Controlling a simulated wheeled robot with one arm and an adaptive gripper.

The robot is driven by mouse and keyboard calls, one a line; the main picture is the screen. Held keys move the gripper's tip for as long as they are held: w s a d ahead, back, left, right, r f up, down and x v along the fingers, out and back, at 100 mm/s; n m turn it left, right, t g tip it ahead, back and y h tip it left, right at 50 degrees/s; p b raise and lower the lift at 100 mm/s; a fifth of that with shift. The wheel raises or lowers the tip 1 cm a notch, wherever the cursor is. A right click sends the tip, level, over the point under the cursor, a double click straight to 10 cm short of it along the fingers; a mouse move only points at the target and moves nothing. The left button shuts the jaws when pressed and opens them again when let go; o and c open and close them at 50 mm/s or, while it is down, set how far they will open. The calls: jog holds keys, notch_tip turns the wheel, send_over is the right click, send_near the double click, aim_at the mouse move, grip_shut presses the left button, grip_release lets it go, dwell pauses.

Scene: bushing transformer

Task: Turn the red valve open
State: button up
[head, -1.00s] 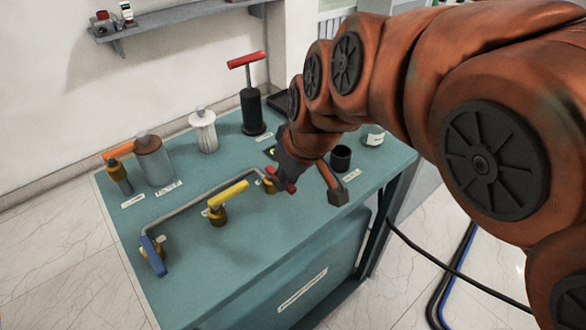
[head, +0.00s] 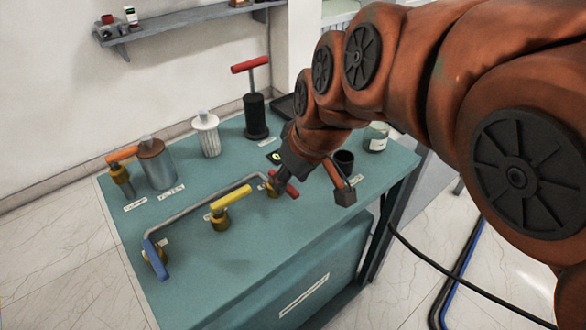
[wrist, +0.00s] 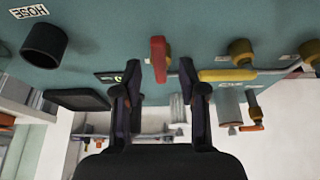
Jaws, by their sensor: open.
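The red valve handle (head: 291,190) sits on a brass body (head: 271,190) at the far right end of the grey pipe (head: 205,203) on the teal bench. It points crosswise to the pipe. My gripper (head: 280,182) is just above the handle, hiding part of it in the head view. In the wrist view my gripper (wrist: 158,64) is open, with one finger on each side of the red handle (wrist: 158,60). Gaps show on both sides, so the fingers do not grip it.
A yellow-handled valve (head: 229,195) and a blue-handled valve (head: 154,256) stand along the pipe. A black cup (head: 344,160) is right of my gripper. Behind stand a black pump with a red T-handle (head: 255,112), a white ribbed cylinder (head: 207,135) and a grey canister (head: 157,165).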

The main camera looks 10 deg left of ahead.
jog(key=v, duration=1)
jog(key=shift+s, duration=0.1)
jog(key=s+d+f+m+g+h, duration=0.1)
jog(key=s+d+f+m, duration=0.1)
jog(key=d+f, duration=0.4)
jog(key=s+d+f+m+g+h, duration=0.1)
jog(key=s+d+f+m, duration=0.15)
jog(key=d, duration=0.45)
jog(key=s+d+f+m+g+h, duration=0.1)
jog(key=s+d+f+m+g, duration=0.3)
jog(key=s+d+f, duration=0.85)
notch_tip(320, 180, up, 16)
jog(key=a+m+t+p, duration=0.1)
jog(key=p, duration=1.2)
jog(key=shift+a+f, duration=0.2)
jog(key=shift+a, duration=0.15)
